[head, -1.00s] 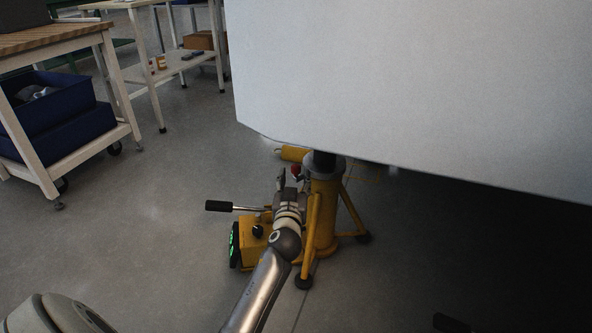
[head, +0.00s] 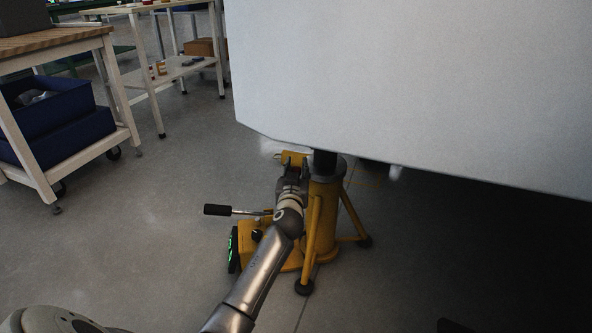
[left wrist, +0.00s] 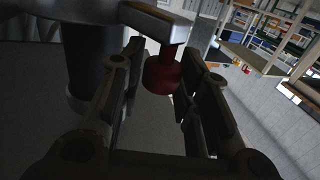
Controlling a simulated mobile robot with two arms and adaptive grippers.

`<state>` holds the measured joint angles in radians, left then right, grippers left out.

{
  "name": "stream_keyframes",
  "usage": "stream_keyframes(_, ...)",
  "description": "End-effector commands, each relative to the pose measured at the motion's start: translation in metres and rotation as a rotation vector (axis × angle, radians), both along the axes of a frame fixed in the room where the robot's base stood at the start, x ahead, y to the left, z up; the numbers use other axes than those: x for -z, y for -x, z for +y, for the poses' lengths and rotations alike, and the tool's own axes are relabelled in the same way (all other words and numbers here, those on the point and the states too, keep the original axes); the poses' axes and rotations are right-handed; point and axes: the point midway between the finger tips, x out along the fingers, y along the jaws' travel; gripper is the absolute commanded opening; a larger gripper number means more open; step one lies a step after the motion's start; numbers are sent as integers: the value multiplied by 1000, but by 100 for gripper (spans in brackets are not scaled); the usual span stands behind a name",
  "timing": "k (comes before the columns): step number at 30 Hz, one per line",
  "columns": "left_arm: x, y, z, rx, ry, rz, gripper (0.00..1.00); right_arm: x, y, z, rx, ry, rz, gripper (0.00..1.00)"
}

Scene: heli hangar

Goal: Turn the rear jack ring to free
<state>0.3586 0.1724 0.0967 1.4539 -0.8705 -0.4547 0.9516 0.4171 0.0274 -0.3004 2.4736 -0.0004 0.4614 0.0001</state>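The yellow jack (head: 322,215) stands on splayed legs below the large pale body, with a dark post and a grey collar (head: 340,166) at its top. My left gripper (head: 292,163) is at the left side of the jack's top, at about collar height. In the left wrist view a red knob (left wrist: 162,75) hangs from a pale metal arm (left wrist: 158,20), between the two open fingers of my left gripper (left wrist: 161,82). I cannot tell whether either finger touches it. The knob is hidden in the head view. My right gripper is not in view.
A black-gripped handle (head: 217,210) sticks out left from the jack. The large pale body (head: 410,90) overhangs closely above. A wooden-topped bench (head: 50,40) with blue bins stands at the left. The floor between bench and jack is clear.

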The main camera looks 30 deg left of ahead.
Motion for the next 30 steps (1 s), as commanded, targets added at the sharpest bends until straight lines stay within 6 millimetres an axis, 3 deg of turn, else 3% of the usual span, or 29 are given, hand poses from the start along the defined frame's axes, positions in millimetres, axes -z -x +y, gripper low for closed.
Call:
stream_keyframes(1, 0, 0, 0, 0, 0, 0, 20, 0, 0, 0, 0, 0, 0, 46)
stream_keyframes(6, 0, 0, 0, 0, 0, 0, 0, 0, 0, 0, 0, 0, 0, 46)
stream_keyframes(19, -2, -1, 5, 33, -3, 1, 0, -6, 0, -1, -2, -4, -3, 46)
stream_keyframes(30, -7, -9, 30, 245, -6, 6, 0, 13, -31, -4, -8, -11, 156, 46)
